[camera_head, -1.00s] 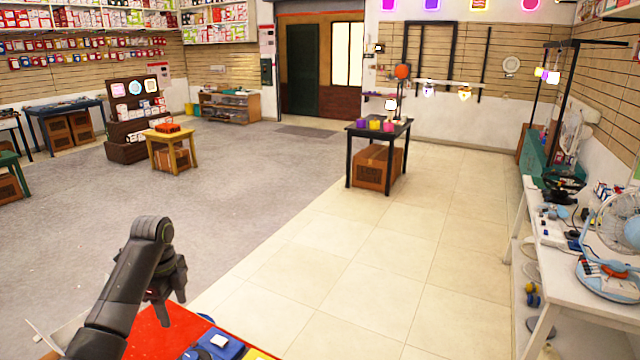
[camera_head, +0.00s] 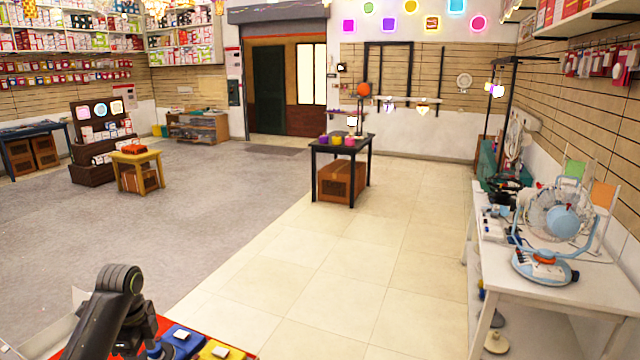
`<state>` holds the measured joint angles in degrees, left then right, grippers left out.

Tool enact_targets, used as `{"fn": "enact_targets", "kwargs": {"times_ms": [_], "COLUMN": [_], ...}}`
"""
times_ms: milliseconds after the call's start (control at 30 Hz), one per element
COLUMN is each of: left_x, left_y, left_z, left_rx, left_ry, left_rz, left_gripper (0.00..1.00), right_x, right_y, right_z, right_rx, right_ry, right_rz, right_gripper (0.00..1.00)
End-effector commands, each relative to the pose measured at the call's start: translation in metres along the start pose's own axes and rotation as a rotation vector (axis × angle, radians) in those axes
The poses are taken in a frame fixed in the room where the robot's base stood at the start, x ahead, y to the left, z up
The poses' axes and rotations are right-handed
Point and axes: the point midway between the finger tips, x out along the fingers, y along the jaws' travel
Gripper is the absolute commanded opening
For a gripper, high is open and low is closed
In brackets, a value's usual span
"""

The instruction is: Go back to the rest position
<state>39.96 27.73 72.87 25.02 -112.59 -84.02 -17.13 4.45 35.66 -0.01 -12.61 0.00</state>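My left arm comes in at the lower left of the head view, above a red surface (camera_head: 226,340) at the bottom edge. Its gripper (camera_head: 135,345) points down and is partly hidden behind my own arm links and cut close to the bottom edge. I cannot tell whether its fingers are apart. My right gripper is not in view. A blue item (camera_head: 181,343) and a yellow item (camera_head: 214,351), each with a white top, lie on the red surface just right of the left gripper.
A white table (camera_head: 560,292) with a blue fan (camera_head: 562,222) stands at the right. A dark table (camera_head: 343,145) stands farther back over a brown box (camera_head: 341,181). A yellow stool (camera_head: 136,158) is at the left. The tiled floor (camera_head: 330,290) between is clear.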

Motion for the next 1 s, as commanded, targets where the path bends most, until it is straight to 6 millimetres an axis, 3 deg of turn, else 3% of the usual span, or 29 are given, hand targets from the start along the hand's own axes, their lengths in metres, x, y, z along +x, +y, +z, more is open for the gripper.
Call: {"fn": "enact_targets", "kwargs": {"times_ms": [367, 500, 700, 833, 1000], "left_x": [0.069, 0.101, 0.129, 0.134, 0.125], "left_y": [0.061, 0.108, 0.183, 0.233, 0.29], "left_z": [-0.015, -0.025, -0.038, -0.045, -0.049], "left_rx": [-0.228, -0.392, -0.668, -0.863, -1.109], "left_ry": [-0.027, -0.026, 0.004, 0.036, 0.08], "left_rz": [-0.044, -0.082, -0.147, -0.187, -0.239], "left_gripper": [0.57, 0.57, 0.57, 0.57, 0.57], "right_x": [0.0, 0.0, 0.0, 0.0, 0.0], "right_y": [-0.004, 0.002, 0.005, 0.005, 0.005], "right_z": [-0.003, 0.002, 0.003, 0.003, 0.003], "right_rx": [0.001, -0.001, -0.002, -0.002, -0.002], "right_ry": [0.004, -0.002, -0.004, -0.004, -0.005], "right_rz": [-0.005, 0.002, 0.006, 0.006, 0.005], "right_gripper": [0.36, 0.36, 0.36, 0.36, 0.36]}}
